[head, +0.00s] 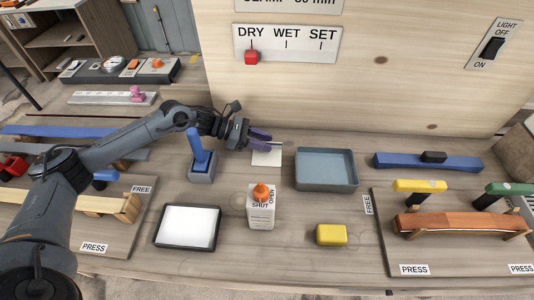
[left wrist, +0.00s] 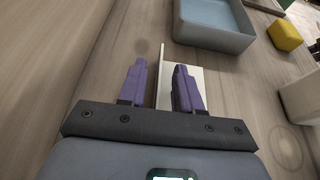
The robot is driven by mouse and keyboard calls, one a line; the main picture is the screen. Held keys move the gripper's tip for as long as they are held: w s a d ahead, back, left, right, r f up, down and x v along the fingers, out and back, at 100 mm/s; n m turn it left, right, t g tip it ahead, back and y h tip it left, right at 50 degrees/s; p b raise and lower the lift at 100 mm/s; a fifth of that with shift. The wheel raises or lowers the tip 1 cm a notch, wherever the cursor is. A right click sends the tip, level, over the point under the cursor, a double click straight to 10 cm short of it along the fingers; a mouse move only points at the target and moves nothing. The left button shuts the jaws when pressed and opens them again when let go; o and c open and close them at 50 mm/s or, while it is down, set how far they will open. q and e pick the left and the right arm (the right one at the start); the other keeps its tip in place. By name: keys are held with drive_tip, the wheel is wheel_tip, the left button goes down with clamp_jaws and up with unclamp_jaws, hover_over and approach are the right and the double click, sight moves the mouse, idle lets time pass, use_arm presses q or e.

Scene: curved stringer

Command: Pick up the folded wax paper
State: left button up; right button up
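The folded wax paper (head: 267,158) is a small pale piece on the bench, just left of the blue-grey tray. In the left wrist view the wax paper (left wrist: 161,72) has a thin flap standing up, with a flat part to its right, partly hidden by a finger. My left gripper (head: 260,140) is at the paper with its purple fingers pointing right. In the left wrist view the left gripper (left wrist: 160,88) is open, with a finger on each side of the upright flap and gaps showing. My right gripper is not in view.
A blue-grey tray (head: 326,187) stands right of the paper. A blue-handled tool (head: 201,168) stands below the left forearm. A white bottle with an orange tip (head: 261,208), a yellow block (head: 331,235) and a white pad (head: 188,227) are nearer. A wooden panel (head: 370,90) rises behind.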

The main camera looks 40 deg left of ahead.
use_arm(q)
drive_tip(key=shift+x, duration=1.1)
drive_tip(key=shift+a, duration=0.1)
drive_tip(key=shift+c, duration=0.5)
clamp_jaws()
